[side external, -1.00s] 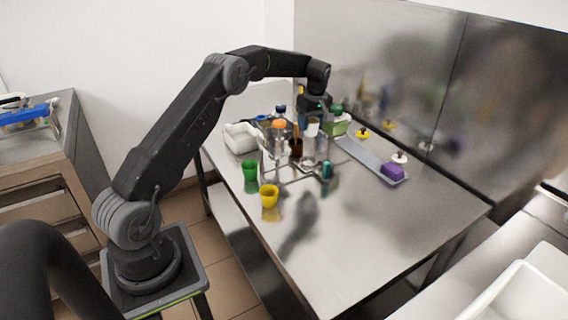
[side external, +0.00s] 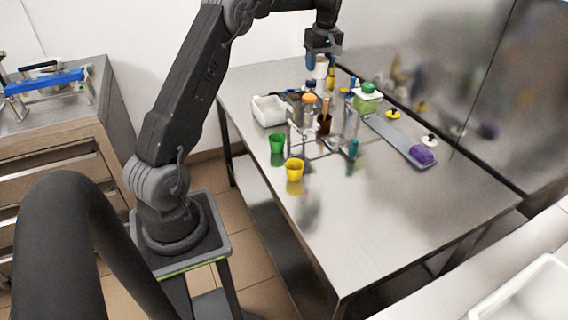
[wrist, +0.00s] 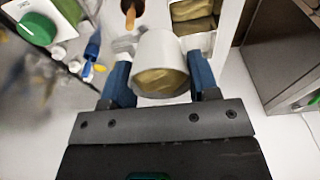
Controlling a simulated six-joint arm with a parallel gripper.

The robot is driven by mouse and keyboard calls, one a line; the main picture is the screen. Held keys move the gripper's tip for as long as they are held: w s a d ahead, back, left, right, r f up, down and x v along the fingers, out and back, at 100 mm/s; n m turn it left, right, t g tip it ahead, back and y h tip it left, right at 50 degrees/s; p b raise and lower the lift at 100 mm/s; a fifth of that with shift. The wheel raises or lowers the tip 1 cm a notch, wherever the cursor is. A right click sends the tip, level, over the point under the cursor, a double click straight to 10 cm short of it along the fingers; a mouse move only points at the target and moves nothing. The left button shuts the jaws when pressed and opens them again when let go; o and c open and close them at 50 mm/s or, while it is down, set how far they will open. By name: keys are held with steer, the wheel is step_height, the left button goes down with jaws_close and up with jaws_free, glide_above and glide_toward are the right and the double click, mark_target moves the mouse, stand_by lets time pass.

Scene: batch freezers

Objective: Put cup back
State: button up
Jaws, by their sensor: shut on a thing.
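A white cup (wrist: 160,55) is held between the two blue fingertips of my gripper (wrist: 160,82) in the wrist view, with a brownish-yellow surface showing at its near end. In the side view the cup (side external: 321,68) hangs below my gripper (side external: 322,58), raised above the back part of the steel table. A green cup (side external: 277,143) and a yellow cup (side external: 294,170) stand on the table's near left side. A dark brown container (side external: 324,124) with a wooden handle stands below and in front of my gripper.
A white bin (side external: 269,111) and an orange-topped jar (side external: 309,106) stand at the back left. The table's front is clear.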

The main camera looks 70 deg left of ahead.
steer(key=s+d+f, duration=0.1)
steer(key=s+f, duration=0.1)
steer(key=s, duration=2.3)
step_height(320, 180, down, 11)
steer(key=w+d+f, duration=0.1)
steer(key=w+f, duration=0.1)
steer(key=w, duration=0.1)
steer(key=w+d+f, duration=0.2)
steer(key=w, duration=0.2)
steer(key=w+d+f, duration=0.2)
steer(key=w, duration=0.1)
steer(key=shift+w+d+f, duration=0.15)
steer(key=shift+w+f, duration=0.25)
steer(key=shift+f, duration=1.95)
steer(key=shift+f, duration=0.1)
steer(key=o, duration=1)
